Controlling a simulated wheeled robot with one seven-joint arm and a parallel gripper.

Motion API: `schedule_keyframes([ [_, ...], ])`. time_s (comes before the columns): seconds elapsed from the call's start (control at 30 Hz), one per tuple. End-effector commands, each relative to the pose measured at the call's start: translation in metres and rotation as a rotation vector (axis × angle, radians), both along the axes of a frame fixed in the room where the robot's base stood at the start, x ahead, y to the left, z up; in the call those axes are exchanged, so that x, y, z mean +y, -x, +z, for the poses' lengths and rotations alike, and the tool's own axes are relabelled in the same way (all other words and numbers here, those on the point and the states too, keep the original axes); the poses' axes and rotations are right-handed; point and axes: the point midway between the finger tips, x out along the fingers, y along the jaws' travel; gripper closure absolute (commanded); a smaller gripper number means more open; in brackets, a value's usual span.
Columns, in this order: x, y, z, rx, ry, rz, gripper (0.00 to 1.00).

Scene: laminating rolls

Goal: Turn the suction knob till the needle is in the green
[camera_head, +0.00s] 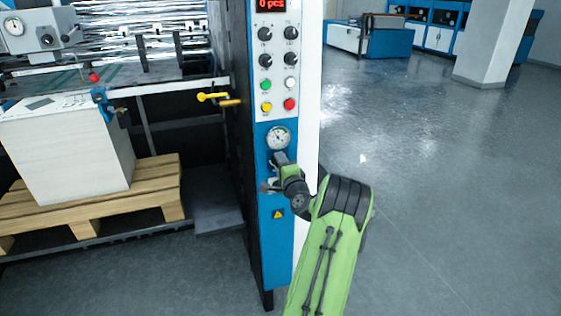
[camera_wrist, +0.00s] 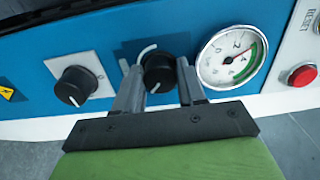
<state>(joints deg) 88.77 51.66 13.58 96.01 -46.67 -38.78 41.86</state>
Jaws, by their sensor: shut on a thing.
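The suction knob (camera_wrist: 158,72) is black and round, on the blue panel beside a white curved mark in the wrist view. My gripper (camera_wrist: 160,84) is shut on it, one grey finger on each side. In the head view my gripper (camera_head: 277,172) is against the panel below the gauge and hides the knob. The round white gauge (camera_wrist: 232,57) is to the right of the knob in the wrist view, with a green arc along its right side. Its dark needle seems to point up and right, towards the arc; whether it is inside the green is unclear. The gauge also shows in the head view (camera_head: 278,138).
A second black knob (camera_wrist: 76,86) on a white plate is left of my gripper in the wrist view. A red button (camera_wrist: 302,75) is right of the gauge. A yellow handle (camera_head: 213,97) sticks out left of the panel. Open floor (camera_head: 430,170) is to the right.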

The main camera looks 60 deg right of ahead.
Motion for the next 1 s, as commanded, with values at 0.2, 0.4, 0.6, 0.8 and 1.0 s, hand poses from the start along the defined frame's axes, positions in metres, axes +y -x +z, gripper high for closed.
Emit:
schedule_keyframes([
  [0.2, -0.0003, 0.0005, 0.0015, -0.114, -0.118, -0.001, 0.91],
  [0.4, -0.0005, 0.0008, 0.0013, -0.189, -0.192, -0.002, 0.91],
  [0.6, -0.0005, 0.0008, 0.0004, -0.229, -0.230, -0.002, 0.91],
  [0.8, -0.0004, 0.0007, 0.0000, -0.243, -0.245, -0.002, 0.91],
  [1.0, -0.0005, 0.0008, -0.0003, -0.243, -0.245, -0.002, 0.91],
])
